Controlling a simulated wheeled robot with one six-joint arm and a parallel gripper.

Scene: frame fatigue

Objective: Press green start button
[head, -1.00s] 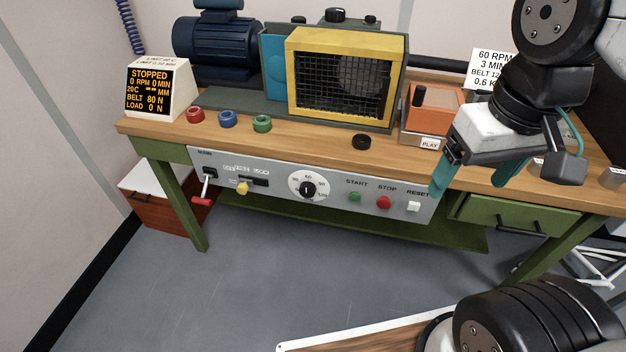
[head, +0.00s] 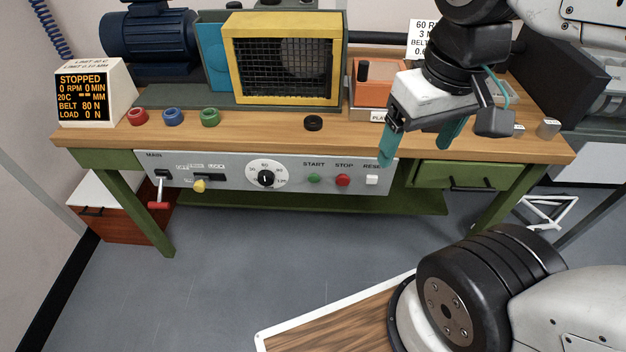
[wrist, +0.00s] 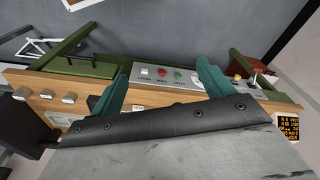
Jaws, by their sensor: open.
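The green start button (head: 314,180) is on the grey control panel (head: 218,184) under the bench's front edge, below the word START. The red stop button (head: 343,180) and the white reset button (head: 372,180) are to its right. My gripper (head: 418,150) is open and empty, with teal fingers, in front of the bench's right half, to the right of the start button and higher. In the wrist view, my gripper's fingers (wrist: 162,85) are spread apart; the panel (wrist: 150,72) shows beyond them, with the red button (wrist: 162,73) and green button (wrist: 178,74).
A STOPPED display (head: 84,98) stands on the bench's left end. A yellow-framed guard (head: 233,62) and an orange box (head: 378,80) stand on top. A red-handled lever (head: 158,204) and yellow knob (head: 199,186) project from the panel. The floor in front is clear.

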